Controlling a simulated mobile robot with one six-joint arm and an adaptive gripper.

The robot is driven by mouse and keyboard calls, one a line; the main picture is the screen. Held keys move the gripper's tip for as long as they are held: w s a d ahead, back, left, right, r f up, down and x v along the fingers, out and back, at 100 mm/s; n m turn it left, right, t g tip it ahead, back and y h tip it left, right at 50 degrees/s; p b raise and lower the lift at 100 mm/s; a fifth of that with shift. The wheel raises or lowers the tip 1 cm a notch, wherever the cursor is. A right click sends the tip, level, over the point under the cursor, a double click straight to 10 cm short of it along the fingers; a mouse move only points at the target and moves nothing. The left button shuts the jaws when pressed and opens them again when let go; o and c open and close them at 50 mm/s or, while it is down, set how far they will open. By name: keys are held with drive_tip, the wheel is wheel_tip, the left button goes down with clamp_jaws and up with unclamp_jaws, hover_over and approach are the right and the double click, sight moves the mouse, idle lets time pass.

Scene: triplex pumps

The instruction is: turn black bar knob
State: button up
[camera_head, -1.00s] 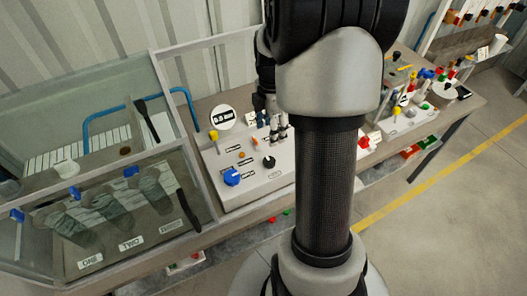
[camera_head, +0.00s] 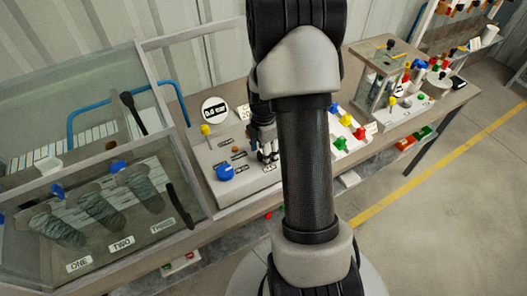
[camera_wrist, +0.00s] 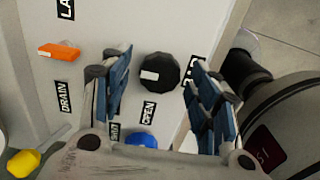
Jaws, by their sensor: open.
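The black bar knob (camera_wrist: 158,73) is a dark faceted knob with a white mark on its left side. It sits on the light panel beside the OPEN label. My gripper (camera_head: 268,157) is open, with its fingers down close to the panel. In the wrist view one blue-padded finger shows on each side of the knob, with a gap on both sides. I cannot tell whether the fingertips reach down to the knob's height. In the head view my gripper hides the knob.
On the same panel (camera_head: 213,153) are a blue knob (camera_head: 225,172), a yellow-topped lever (camera_head: 206,130) and an orange knob (camera_wrist: 59,51). A clear-walled tank (camera_head: 160,90) stands to the left. More coloured valves (camera_head: 345,120) stand to the right.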

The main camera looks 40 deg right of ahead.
drive_tip(key=shift+c, duration=0.5)
drive_tip(key=c, duration=1)
drive_tip(key=shift+o, duration=0.2)
drive_tip(key=shift+m, duration=0.3)
